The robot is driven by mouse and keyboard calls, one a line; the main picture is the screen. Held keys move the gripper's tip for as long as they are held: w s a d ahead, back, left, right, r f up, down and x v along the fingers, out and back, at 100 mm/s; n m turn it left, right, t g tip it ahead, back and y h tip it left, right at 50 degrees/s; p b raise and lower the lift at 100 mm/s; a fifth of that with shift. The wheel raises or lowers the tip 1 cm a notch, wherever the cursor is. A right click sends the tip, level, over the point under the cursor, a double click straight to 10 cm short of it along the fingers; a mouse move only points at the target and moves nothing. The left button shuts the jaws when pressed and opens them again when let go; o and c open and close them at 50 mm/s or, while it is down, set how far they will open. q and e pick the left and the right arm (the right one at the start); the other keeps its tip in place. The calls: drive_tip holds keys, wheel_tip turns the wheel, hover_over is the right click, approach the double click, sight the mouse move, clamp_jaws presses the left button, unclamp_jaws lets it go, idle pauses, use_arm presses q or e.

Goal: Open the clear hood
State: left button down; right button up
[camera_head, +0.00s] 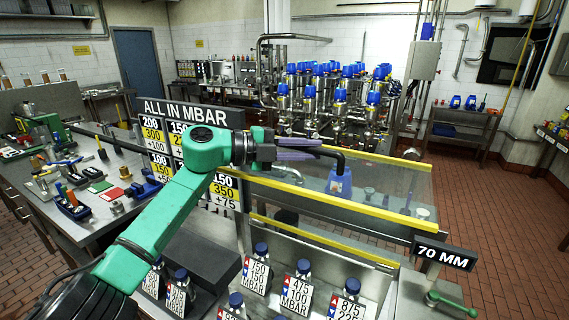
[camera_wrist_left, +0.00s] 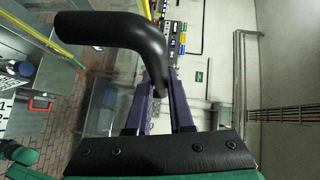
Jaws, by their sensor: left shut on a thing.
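The clear hood (camera_head: 385,190) is a see-through panel with yellow edge strips, at the middle right of the head view. A black bent handle (camera_head: 339,159) shows by its upper part, and appears large in the left wrist view (camera_wrist_left: 125,35). My left gripper (camera_head: 318,148) reaches in from the left over the hood, with its purple fingers shut on the handle. In the left wrist view, the fingers (camera_wrist_left: 163,95) run to the handle's lower end. How the handle joins the hood is hard to tell. My right gripper is not in view.
Blue-capped bottles with number cards (camera_head: 257,277) stand below the hood. An "ALL IN MBAR" board (camera_head: 185,112) stands at its left, a "70 MM" sign (camera_head: 444,257) at its right front corner, and a green lever (camera_head: 450,303) below that. Blue-topped valves (camera_head: 340,95) stand behind.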

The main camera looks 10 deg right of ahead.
use_arm(q)
drive_tip(key=shift+w+d+r, duration=0.35)
drive_tip(key=shift+w+d, duration=0.15)
drive_tip(key=shift+w, duration=0.2)
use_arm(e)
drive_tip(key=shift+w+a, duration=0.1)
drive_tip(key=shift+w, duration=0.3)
use_arm(q)
drive_tip(key=c, duration=0.8)
unclamp_jaws()
drive_tip(key=shift+f, duration=0.15)
